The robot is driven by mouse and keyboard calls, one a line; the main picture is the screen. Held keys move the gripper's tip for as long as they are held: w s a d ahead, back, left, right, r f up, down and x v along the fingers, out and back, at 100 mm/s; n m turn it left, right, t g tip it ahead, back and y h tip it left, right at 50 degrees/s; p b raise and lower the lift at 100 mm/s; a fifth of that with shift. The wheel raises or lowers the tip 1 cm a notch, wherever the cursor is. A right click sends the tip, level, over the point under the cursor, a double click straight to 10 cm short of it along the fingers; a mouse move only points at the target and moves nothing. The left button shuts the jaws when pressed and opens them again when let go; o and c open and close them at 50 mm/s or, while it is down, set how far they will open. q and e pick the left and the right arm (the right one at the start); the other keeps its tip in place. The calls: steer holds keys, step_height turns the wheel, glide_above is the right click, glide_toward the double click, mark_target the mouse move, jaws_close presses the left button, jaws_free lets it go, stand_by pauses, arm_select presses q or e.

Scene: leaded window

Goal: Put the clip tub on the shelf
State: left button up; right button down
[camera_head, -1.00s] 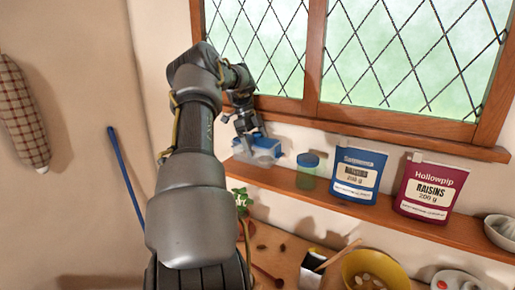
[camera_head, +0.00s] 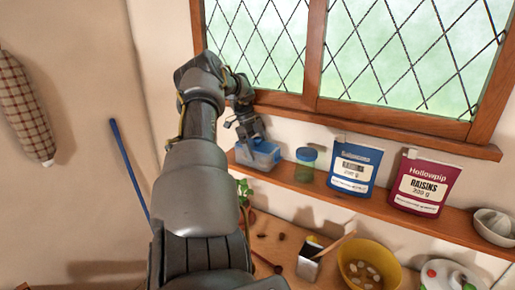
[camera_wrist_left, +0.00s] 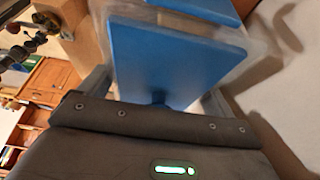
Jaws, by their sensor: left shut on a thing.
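The clip tub (camera_head: 262,157) is a clear box with blue on top, at the left end of the wooden shelf (camera_head: 383,203) under the window. My left gripper (camera_head: 250,137) is above it, shut on it. In the left wrist view the tub's blue top (camera_wrist_left: 178,58) fills the space between the jaws, with its clear walls around. The tub looks low over the shelf or on it; I cannot tell whether its base touches the board. My right gripper is not in view.
A green jar with a blue lid (camera_head: 305,166) stands just right of the tub. Farther right are a blue pouch (camera_head: 354,168), a maroon raisins pouch (camera_head: 424,185) and a white juicer (camera_head: 494,227). Below, a counter holds a yellow bowl (camera_head: 395,272) and a metal tin (camera_head: 309,262).

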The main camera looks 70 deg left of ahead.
arm_select(q)
steer(key=o, duration=1.4)
steer(key=shift+f, duration=0.1)
steer(key=shift+o, duration=0.8)
steer(key=shift+a, duration=0.1)
steer(key=shift+a+r, duration=0.15)
steer(key=shift+r, duration=0.2)
steer(key=b+v, duration=0.3)
steer(key=v, duration=0.7)
steer(key=shift+s+r, duration=0.15)
steer(key=shift+r, duration=0.05)
steer(key=shift+s+a+r, duration=0.1)
steer(key=shift+r, duration=0.35)
